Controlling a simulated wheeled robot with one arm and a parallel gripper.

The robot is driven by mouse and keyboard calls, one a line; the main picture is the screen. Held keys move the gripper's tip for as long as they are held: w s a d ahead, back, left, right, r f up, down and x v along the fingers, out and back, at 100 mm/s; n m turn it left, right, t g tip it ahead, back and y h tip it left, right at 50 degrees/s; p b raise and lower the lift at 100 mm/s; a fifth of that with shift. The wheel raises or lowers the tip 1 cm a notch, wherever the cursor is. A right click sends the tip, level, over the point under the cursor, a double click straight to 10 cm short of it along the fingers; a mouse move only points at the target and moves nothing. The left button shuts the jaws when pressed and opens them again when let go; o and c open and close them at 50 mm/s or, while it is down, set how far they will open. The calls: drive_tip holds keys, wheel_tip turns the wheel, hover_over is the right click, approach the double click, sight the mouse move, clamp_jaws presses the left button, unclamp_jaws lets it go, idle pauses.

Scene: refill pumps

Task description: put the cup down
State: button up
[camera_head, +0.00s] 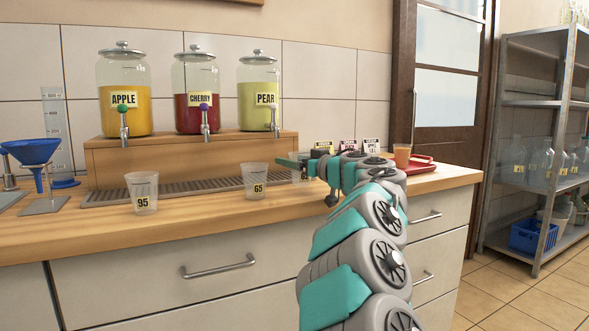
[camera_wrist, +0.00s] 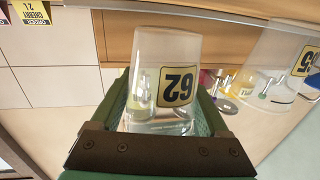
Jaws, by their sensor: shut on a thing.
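A clear cup with a yellow number label (camera_wrist: 177,84) is between the two green fingers of my gripper (camera_wrist: 165,105) in the wrist view, which are shut on it. In the head view my gripper (camera_head: 300,163) is over the counter, right of the 65 cup, and partly hides the held cup (camera_head: 297,175). The held cup looks empty. I cannot tell whether its base touches the counter (camera_head: 230,217). A clear cup labelled 65 (camera_head: 255,181) and one labelled 95 (camera_head: 142,192) stand upright on the counter to the left. Another labelled cup (camera_wrist: 282,62) shows at right in the wrist view.
Apple (camera_head: 124,95), cherry (camera_head: 196,95) and pear (camera_head: 258,97) dispensers stand on a wooden riser behind a drip grate (camera_head: 170,190). A blue funnel (camera_head: 32,152) is at left. Order cards (camera_head: 348,146) and a red tray (camera_head: 421,163) with an orange-filled cup (camera_head: 402,154) are at right.

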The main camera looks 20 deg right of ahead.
drive_tip(key=shift+f+p, duration=0.25)
drive_tip(key=shift+p, duration=0.2)
drive_tip(key=shift+f, duration=0.45)
drive_tip(key=shift+f, duration=0.1)
drive_tip(key=shift+f, duration=0.15)
drive_tip(key=o, duration=1.2)
drive_tip(key=shift+c, duration=0.2)
drive_tip(key=shift+f+b, duration=0.1)
drive_tip(key=shift+b, duration=0.65)
